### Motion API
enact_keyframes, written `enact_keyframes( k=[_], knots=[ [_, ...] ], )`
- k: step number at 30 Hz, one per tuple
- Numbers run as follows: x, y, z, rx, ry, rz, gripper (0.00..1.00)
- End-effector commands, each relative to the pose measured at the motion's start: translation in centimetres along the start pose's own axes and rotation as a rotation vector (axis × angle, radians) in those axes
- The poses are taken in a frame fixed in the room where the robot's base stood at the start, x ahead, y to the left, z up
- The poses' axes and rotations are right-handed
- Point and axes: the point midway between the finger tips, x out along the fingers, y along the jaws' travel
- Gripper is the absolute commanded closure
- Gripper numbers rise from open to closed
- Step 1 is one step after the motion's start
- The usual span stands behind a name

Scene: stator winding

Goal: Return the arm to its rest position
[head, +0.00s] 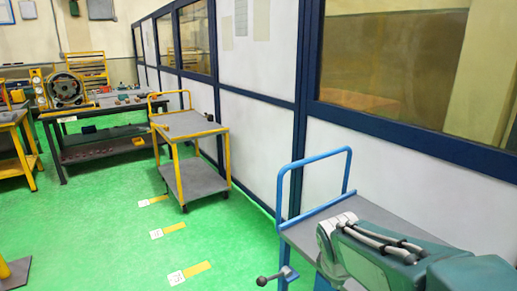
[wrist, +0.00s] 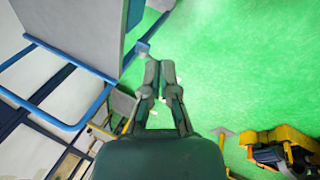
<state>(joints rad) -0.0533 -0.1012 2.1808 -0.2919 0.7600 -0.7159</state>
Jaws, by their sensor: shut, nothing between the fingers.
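My gripper (wrist: 160,68) points out over the green floor in the wrist view. Its two dark fingers are closed at the tips, with nothing between them. My gripper's fingers are not clear in the head view.
The trolley's blue rail (wrist: 75,125) shows left in the wrist view. A yellow trolley (head: 203,133) stands farther off along the white and blue partition (head: 247,150). A workbench (head: 100,108) with a round stator-like part (head: 65,90) is at back left. The green floor (head: 110,220) between is mostly clear.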

Motion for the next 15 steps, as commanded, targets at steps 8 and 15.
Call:
enact_keyframes(
  k=[8, 15],
  knots=[
    [-6.1, -4.5, 3.9, 0.450, 0.102, -0.007, 1.00],
    [-9.3, -9.0, 6.7, 0.811, 0.192, -0.050, 1.00]
  ],
)
